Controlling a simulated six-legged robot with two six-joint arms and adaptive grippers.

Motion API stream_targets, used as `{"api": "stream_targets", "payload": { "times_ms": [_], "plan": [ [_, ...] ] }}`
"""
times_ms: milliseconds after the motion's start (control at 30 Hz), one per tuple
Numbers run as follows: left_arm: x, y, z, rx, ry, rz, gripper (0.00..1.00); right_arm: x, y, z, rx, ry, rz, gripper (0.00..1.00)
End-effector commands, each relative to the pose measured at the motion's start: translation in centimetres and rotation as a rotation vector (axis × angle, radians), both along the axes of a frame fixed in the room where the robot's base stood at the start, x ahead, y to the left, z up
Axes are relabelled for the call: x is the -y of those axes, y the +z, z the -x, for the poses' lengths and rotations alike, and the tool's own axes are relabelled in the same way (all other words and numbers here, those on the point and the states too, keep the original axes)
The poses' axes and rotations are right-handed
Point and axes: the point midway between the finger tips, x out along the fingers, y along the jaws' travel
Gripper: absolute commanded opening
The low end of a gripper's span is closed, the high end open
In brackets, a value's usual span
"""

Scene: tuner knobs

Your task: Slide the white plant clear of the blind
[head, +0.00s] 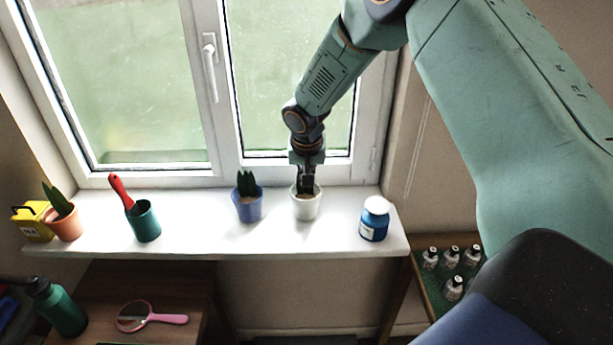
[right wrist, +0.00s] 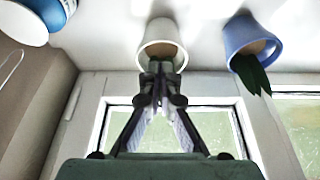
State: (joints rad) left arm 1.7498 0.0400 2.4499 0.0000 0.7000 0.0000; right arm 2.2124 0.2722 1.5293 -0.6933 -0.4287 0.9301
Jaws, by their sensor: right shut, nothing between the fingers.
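The white plant pot (head: 305,207) stands upright on the windowsill, between a blue pot and a blue jar. My right gripper (head: 306,187) comes down from above and its fingertips are at the pot's rim, in front of the brown soil. In the right wrist view the white pot (right wrist: 162,38) sits just beyond the shut fingers (right wrist: 158,72), which hold nothing. Whether the fingertips touch the pot I cannot tell, and its plant is hidden behind the gripper. The blind itself is not clearly seen; thin cords (head: 418,150) hang at the right wall. My left gripper is out of view.
The blue pot with a plant (head: 247,206) stands close left of the white pot. The blue jar with white lid (head: 375,220) stands to its right near the sill's end. The window handle (head: 210,66) juts out above. The sill (head: 195,225) is bare between the green cup (head: 144,222) and blue pot.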

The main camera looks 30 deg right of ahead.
Motion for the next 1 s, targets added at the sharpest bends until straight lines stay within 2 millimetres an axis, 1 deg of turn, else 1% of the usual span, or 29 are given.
{"api": "stream_targets", "payload": {
  "times_ms": [33,200,400,600,1000],
  "plan": [
    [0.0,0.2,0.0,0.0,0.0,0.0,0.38,0.2,-1.0,-0.2,-0.004,-0.001,0.0,0.0],
    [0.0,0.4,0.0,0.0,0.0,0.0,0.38,0.7,-3.6,-1.0,-0.002,0.001,0.001,0.0],
    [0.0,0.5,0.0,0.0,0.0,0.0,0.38,1.1,-5.9,-1.7,-0.001,0.002,0.0,0.0],
    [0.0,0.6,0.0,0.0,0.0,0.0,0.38,1.2,-6.7,-2.0,0.001,0.001,-0.002,0.0],
    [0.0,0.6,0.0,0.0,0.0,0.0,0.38,1.2,-6.8,-2.0,0.001,0.002,-0.001,0.0]
  ]
}}
